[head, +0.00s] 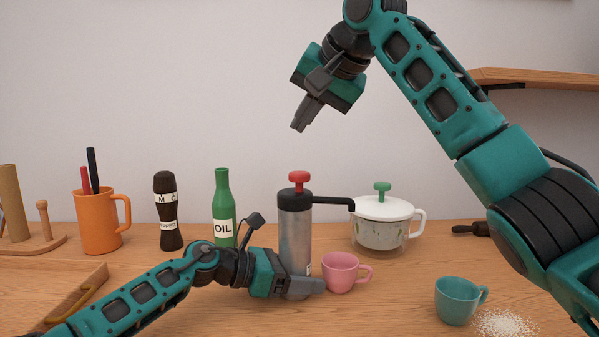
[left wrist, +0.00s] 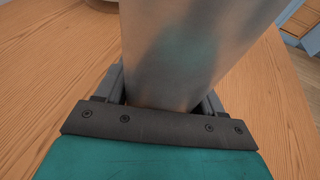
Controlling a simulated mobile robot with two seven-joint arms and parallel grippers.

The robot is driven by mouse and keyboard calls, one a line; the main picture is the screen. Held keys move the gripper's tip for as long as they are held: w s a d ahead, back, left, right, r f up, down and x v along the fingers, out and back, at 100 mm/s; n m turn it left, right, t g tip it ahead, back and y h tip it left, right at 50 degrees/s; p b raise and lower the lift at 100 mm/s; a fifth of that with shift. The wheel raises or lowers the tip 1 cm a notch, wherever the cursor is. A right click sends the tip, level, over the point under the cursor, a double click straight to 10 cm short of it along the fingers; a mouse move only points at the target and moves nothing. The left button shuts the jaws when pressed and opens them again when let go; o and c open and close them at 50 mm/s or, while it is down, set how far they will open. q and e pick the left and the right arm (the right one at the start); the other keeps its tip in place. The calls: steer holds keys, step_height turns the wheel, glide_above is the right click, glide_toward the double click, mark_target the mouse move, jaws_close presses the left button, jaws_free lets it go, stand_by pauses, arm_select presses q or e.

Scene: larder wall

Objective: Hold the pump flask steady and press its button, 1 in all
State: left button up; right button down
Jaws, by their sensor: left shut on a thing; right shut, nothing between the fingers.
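The pump flask (head: 295,232) is a grey metal cylinder standing upright on the table. Its red button (head: 299,177) is on top, and a black spout points right. My left gripper (head: 306,287) is shut on the flask's lower body; in the left wrist view the flask body (left wrist: 190,50) sits between the fingers. My right gripper (head: 299,126) is shut and empty. It is in the air above the height of the red button, apart from it. A pink cup (head: 340,272) stands just right of the flask, near the spout's end.
A green oil bottle (head: 222,205), a pepper mill (head: 167,225) and an orange mug (head: 97,222) stand left. A white-lidded pot (head: 380,236) stands behind right. A teal mug (head: 455,302) is front right beside spilled white grains (head: 505,325). A wooden tray (head: 75,278) is at left.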

arm_select(q)
steer(key=o, duration=0.9)
